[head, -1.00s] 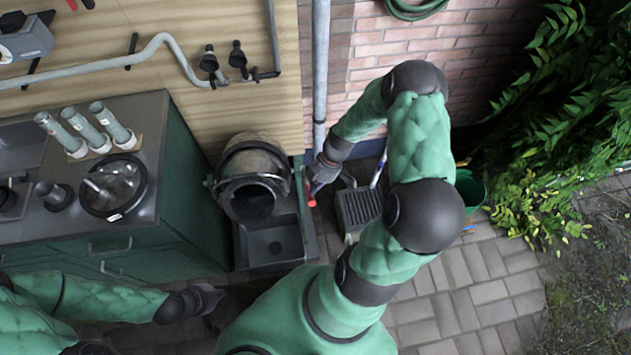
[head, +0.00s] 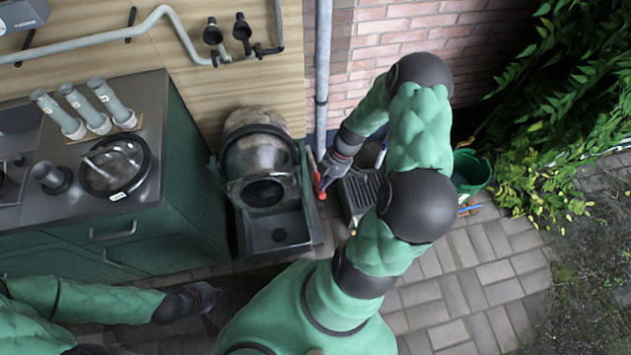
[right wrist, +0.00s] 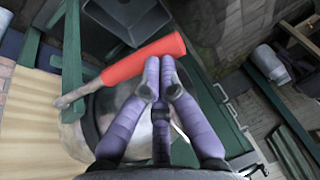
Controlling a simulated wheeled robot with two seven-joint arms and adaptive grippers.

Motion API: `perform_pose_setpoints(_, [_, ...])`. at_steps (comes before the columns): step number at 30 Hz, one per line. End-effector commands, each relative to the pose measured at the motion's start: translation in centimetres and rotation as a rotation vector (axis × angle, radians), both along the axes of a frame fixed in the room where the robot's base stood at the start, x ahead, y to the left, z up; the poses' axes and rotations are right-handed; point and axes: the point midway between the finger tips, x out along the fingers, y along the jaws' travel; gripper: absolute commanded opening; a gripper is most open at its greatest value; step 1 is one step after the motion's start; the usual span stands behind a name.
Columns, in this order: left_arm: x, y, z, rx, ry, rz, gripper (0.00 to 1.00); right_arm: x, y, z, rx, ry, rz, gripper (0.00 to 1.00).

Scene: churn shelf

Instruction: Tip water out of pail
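The pail (head: 255,160) is a dull metal churn-shaped vessel in a green stand (head: 309,205), against the wooden wall. Its round dark mouth faces me, tilted forward above a dark square basin (head: 280,233). Water inside cannot be made out. A red handle (head: 321,185) stands at the stand's right side. My right gripper (head: 327,172) is beside that handle. In the right wrist view, the purple fingertips (right wrist: 160,62) come together at the edge of the red handle (right wrist: 143,60), not visibly wrapped around it. My left gripper (head: 208,305) hangs low and empty, its fingers apart.
A green cabinet (head: 185,205) with a sink and several grey cylinders stands left of the pail. A grey vertical pipe (head: 321,80) runs up behind. A dark ridged box (head: 360,192) and a green bucket (head: 470,172) stand at right. Paving is clear farther right.

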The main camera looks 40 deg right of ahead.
Motion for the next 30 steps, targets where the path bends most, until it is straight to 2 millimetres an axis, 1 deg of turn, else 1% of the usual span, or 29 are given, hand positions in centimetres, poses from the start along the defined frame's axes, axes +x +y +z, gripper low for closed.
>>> perform_pose_setpoints(1, [0.0, 0.0, -1.5, 0.0, 0.0, -0.001, 0.0, -0.6, 0.3, -1.8, 0.006, 0.005, -0.001, 0.0])
perform_pose_setpoints(7, [0.0, -0.1, -4.5, 0.0, 0.001, -0.001, 0.0, -1.6, 0.8, -5.9, 0.007, 0.005, 0.0, 0.0])
perform_pose_setpoints(12, [0.0, 0.0, -6.9, 0.0, 0.001, -0.001, 0.0, -2.0, 1.0, -9.3, 0.006, 0.005, 0.001, 0.0])
perform_pose_setpoints(15, [0.0, -0.1, -8.0, 0.0, 0.001, -0.001, 0.0, -2.0, 1.1, -11.0, 0.008, 0.005, 0.002, 0.0])
perform_pose_setpoints(21, [0.0, -0.1, -9.1, 0.0, 0.001, -0.001, 0.0, -1.8, 0.9, -13.6, 0.006, 0.004, 0.002, 0.0])
perform_pose_setpoints(24, [0.0, -0.1, -9.4, 0.0, 0.0, -0.001, 0.0, -1.6, 0.8, -14.6, 0.006, 0.005, 0.001, 0.0])
perform_pose_setpoints(30, [0.0, -0.1, -9.6, 0.0, 0.0, -0.001, 0.0, -1.2, 0.5, -15.7, 0.005, 0.003, 0.001, 0.0])
